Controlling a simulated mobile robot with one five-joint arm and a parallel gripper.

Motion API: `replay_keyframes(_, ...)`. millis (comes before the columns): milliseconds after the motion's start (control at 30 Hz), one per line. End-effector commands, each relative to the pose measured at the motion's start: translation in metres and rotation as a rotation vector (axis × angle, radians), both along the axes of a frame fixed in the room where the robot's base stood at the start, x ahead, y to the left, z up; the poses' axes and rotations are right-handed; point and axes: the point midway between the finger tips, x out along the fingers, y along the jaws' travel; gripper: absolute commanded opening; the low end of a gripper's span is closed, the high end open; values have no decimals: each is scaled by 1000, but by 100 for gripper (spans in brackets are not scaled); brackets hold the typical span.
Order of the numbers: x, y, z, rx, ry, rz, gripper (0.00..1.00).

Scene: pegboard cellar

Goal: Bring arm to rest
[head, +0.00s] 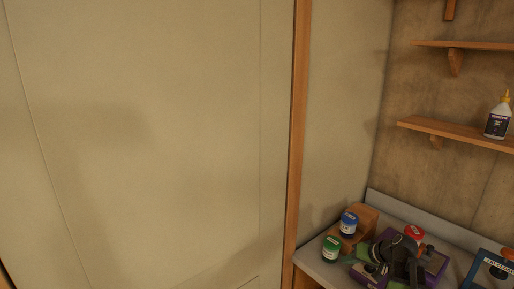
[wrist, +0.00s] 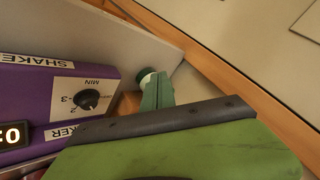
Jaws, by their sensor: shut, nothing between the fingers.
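My gripper (head: 364,254) is in the lower right of the head view, low over the bench and in front of a purple shaker (head: 436,264). Its green fingers also show in the wrist view (wrist: 158,92), and they are shut with nothing between them. My dark arm is folded over the shaker and hides part of it. In the wrist view the shaker (wrist: 100,75) is at the left, with a black dial and a lit display, close beside the fingers.
A green jar (head: 331,249) stands left of my gripper. A blue-lidded jar (head: 348,224) is by a wooden block (head: 367,218). A red-lidded jar (head: 414,232) is behind my arm. A blue-framed sign (head: 482,270) is at right. A glue bottle (head: 498,118) stands on a shelf (head: 455,131).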

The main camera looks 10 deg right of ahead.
Motion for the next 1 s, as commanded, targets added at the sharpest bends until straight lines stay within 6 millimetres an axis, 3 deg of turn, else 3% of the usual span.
replay_keyframes(33, 9, 50, -5, -20, 25, 84, 0)
replay_keyframes(200, 5, 187, -28, -116, 153, 311, 0)
replay_keyframes(300, -13, 245, -41, -190, 242, 405, 0)
replay_keyframes(400, -37, 280, -52, -276, 334, 453, 0)
replay_keyframes(467, -53, 290, -58, -334, 398, 457, 0)
replay_keyframes(633, -84, 251, -64, -451, 565, 317, 0)
replay_keyframes(700, -89, 244, -65, -463, 603, 269, 0)
replay_keyframes(1000, -90, 244, -65, -450, 611, 246, 0)
